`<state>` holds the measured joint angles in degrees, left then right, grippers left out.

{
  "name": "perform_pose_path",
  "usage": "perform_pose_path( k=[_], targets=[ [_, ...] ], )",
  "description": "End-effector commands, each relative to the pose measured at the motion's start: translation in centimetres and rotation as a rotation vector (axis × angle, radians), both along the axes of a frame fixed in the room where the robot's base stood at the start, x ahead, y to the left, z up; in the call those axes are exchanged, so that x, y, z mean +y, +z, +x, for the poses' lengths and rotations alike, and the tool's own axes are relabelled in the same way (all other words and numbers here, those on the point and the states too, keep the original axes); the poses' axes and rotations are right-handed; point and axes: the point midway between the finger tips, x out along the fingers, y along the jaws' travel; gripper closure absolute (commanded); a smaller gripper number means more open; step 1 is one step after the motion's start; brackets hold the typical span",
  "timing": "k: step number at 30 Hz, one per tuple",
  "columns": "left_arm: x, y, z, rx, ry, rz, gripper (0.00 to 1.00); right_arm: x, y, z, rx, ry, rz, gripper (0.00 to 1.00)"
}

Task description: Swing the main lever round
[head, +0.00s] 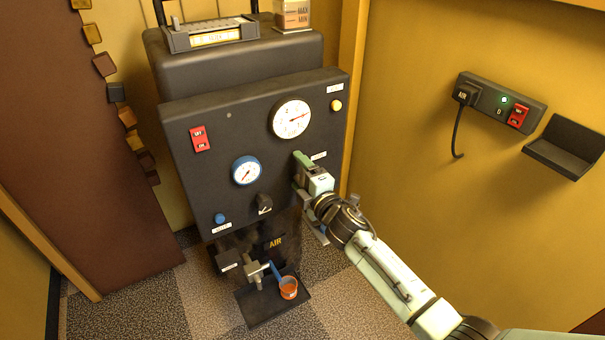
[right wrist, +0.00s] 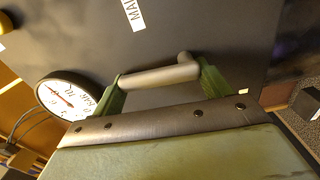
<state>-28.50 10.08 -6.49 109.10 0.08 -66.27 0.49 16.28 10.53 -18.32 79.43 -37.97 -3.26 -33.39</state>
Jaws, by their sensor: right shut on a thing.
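The main lever (right wrist: 158,76) is a grey rounded bar with a bend at one end, seen in the right wrist view against the dark panel. A white label (right wrist: 133,14) beginning "MAI" is near it. My right gripper (right wrist: 162,80) has its green fingers at both ends of the bar and is shut on it. In the head view my right gripper (head: 306,174) is at the right side of the machine's front panel (head: 215,115), and it hides the lever there. My left gripper is in neither view.
The panel carries a white gauge (head: 291,118), a blue-rimmed gauge (head: 246,171), a red switch (head: 200,138) and a black knob (head: 264,202). A socket strip (head: 485,99) and a black shelf (head: 566,148) are on the right wall.

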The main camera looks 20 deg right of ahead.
Motion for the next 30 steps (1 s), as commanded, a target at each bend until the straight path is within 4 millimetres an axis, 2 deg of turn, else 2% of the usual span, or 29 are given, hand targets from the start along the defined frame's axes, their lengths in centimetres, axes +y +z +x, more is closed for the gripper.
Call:
perform_pose_path(
  k=[9,22,23,27,30],
  targets=[
    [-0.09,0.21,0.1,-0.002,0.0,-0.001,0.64,0.22,-0.07,-0.06,-0.018,-0.001,-0.076,0.64],
    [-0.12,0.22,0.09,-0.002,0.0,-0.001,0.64,0.23,-0.08,-0.06,-0.019,-0.001,-0.086,0.64],
    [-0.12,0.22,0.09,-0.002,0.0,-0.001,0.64,0.23,-0.07,-0.05,-0.019,-0.001,-0.087,0.2],
    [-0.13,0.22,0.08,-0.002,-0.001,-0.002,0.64,0.24,-0.07,-0.06,-0.02,-0.001,-0.085,0.02],
    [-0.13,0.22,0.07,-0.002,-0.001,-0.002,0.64,0.25,-0.07,-0.06,-0.019,-0.001,-0.084,0.01]
  ],
)
